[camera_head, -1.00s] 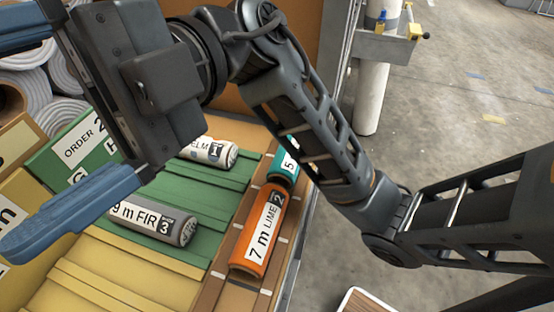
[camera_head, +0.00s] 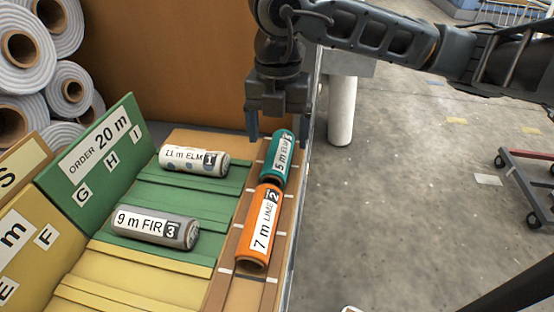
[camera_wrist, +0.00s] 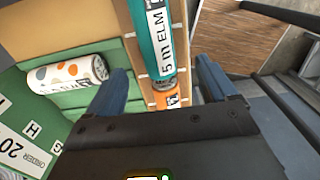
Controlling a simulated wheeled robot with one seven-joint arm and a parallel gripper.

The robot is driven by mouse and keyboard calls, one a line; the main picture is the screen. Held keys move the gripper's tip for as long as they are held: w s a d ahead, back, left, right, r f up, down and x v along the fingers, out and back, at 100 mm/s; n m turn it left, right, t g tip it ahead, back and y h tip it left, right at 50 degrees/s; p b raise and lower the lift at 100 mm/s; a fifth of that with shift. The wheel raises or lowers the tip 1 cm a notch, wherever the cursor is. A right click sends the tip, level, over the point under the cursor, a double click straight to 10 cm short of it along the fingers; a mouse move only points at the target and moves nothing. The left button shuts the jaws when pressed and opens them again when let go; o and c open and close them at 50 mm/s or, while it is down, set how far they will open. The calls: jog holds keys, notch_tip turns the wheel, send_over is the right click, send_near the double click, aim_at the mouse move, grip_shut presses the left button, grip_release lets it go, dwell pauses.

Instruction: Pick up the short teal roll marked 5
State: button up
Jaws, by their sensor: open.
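The short teal roll (camera_head: 277,163) has a white label reading "5 m ELM". It lies lengthwise in the brown channel at the right edge of the bench, behind the orange roll (camera_head: 262,226). My gripper (camera_head: 278,138) points down over the far end of the teal roll, its fingers apart. In the wrist view, the teal roll (camera_wrist: 152,35) runs between the two finger lines, ahead of my gripper (camera_wrist: 158,90), with nothing held. The number mark on the teal roll is too small to read clearly.
A cream spotted roll (camera_head: 194,160) marked 1 and a grey roll (camera_head: 156,227) marked 3 lie on green slats to the left. Large fabric rolls (camera_head: 70,88) are stacked at the far left.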

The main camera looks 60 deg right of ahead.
aim_at(276, 157)
jog(key=shift+w+a+f+p, duration=0.1)
jog(key=shift+f+p, duration=0.3)
jog(key=shift+f, duration=1.5)
jog(key=shift+w+f+p, duration=0.1)
jog(key=shift+f+p, duration=0.3)
jog(key=shift+f, duration=1.45)
jog(key=c, duration=1.2)
jog(key=shift+o, duration=0.2)
